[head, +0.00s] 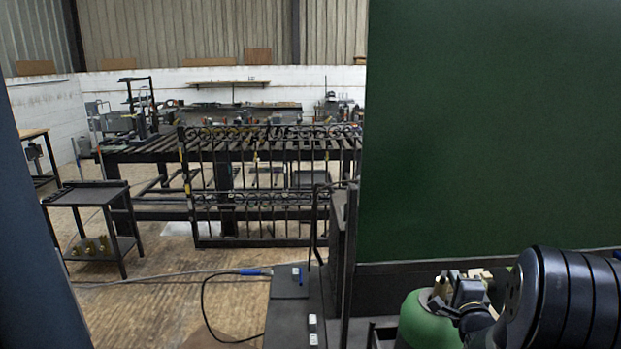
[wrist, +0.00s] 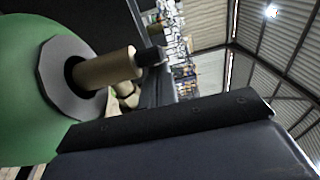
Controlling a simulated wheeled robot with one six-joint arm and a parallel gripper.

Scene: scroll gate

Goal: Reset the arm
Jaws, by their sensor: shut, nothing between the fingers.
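My gripper (head: 441,305) shows small in the lower right of the head view, at the end of my thick dark arm. It is shut and empty, pointing left, and overlaps the green gas cylinder (head: 420,325) in the picture; I cannot tell whether they touch. The cylinder also shows large and close at the left of the wrist view (wrist: 35,100), with a grey collar and a tan valve. A dark slab with a bolted edge fills the bottom of the wrist view; I cannot tell what it is. My fingertips are not clear there.
A large green panel (head: 490,130) stands at right behind the cylinder. A black scroll gate (head: 255,185) stands upright against a long slatted metal table (head: 150,155). A small black cart (head: 90,195) is at left. A cable (head: 203,300) crosses the floor. Open floor lies at centre left.

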